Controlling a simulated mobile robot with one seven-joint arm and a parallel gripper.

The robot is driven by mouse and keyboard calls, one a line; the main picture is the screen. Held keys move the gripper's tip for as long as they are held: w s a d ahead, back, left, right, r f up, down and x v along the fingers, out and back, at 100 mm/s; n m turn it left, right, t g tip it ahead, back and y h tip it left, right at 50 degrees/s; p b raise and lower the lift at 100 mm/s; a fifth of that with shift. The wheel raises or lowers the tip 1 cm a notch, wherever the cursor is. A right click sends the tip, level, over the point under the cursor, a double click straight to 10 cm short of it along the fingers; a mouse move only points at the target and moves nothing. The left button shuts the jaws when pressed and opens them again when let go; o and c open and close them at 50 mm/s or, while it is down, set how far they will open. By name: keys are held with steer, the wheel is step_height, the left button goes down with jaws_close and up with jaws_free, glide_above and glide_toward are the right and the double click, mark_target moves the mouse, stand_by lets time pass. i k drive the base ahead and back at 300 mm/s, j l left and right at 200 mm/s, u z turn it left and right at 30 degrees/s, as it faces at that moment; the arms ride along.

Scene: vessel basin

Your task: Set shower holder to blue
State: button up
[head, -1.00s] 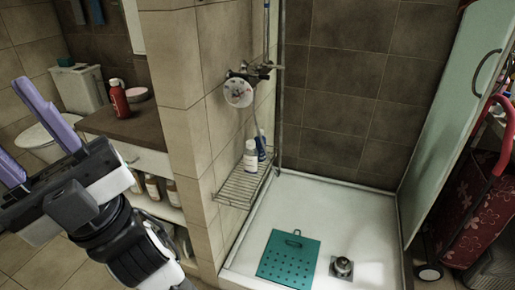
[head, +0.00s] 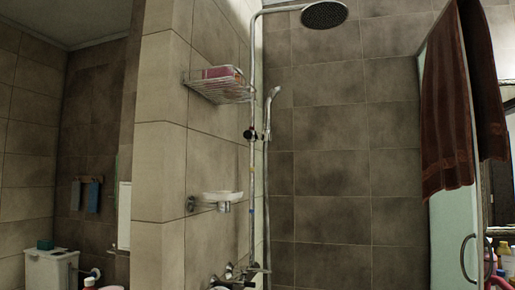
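The shower holder (head: 250,134) is a dark slider clamped on the upright chrome shower pole (head: 252,165), in the head view left of centre. The chrome hand shower (head: 271,96) stands upright just right of the pole, at the holder, with its head at the top. Small coloured bands show on the pole below the holder. A bluish one (head: 252,197) is near the soap dish height, but the bands are too small to tell clearly. My gripper is out of view.
A wire basket (head: 219,88) with pink items and a white soap dish (head: 222,197) stick out from the left wall. A round overhead shower head (head: 324,14) hangs above. A brown towel (head: 459,100) hangs over the glass door (head: 455,235) at right.

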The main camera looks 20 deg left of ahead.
mark_target(266, 135)
steer(key=i+z, duration=0.2)
steer(key=i, duration=0.2)
steer(key=i+j+z, duration=0.2)
steer(key=i, duration=0.15)
steer(key=i+j+z, duration=0.2)
steer(key=i, duration=0.15)
